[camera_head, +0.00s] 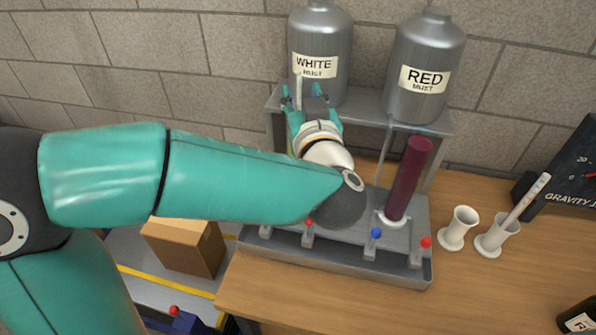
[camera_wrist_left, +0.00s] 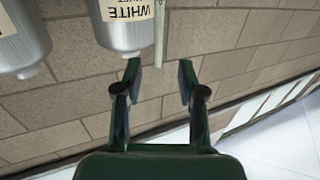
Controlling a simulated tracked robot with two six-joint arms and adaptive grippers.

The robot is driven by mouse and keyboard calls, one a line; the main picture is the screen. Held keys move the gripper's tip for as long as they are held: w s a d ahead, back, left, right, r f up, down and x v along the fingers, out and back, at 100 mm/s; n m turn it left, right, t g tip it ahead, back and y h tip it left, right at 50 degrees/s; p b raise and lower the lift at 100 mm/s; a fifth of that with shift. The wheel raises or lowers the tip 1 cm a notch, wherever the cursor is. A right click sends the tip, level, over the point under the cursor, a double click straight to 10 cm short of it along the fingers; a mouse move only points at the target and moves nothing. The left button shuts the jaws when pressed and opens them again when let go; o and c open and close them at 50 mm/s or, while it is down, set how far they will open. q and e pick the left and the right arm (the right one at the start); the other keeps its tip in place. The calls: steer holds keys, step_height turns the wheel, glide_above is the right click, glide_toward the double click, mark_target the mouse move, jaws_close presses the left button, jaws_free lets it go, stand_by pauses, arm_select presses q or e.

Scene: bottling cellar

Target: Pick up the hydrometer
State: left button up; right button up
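A slim white stick with a reddish mark, which looks like the hydrometer (camera_head: 528,197), leans in a white cup (camera_head: 495,242) at the right of the bench. My left gripper (camera_head: 304,92) is far to its left, raised in front of the WHITE must tank (camera_head: 319,35). Its fingers are open, as they also are in the left wrist view (camera_wrist_left: 159,78). A thin pale rod (camera_head: 298,92) shows between the fingertips, also in the left wrist view (camera_wrist_left: 160,32); I cannot tell whether they touch it or what it is. My right gripper is not in view.
A RED must tank (camera_head: 426,60) stands on the grey shelf. Below are a dark red cylinder (camera_head: 407,180) and a tray (camera_head: 350,268) with red and blue knobs. An empty white cup (camera_head: 459,228), gravity gauge (camera_head: 570,170) and dark bottle (camera_head: 578,318) are right. My arm hides part of the stand.

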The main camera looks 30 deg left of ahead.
mark_target(300, 85)
arm_select(q)
steer(key=p+x, duration=0.1)
steer(key=x, duration=0.4)
steer(key=shift+w+f, duration=0.15)
steer(key=shift+d, duration=0.1)
jaws_close()
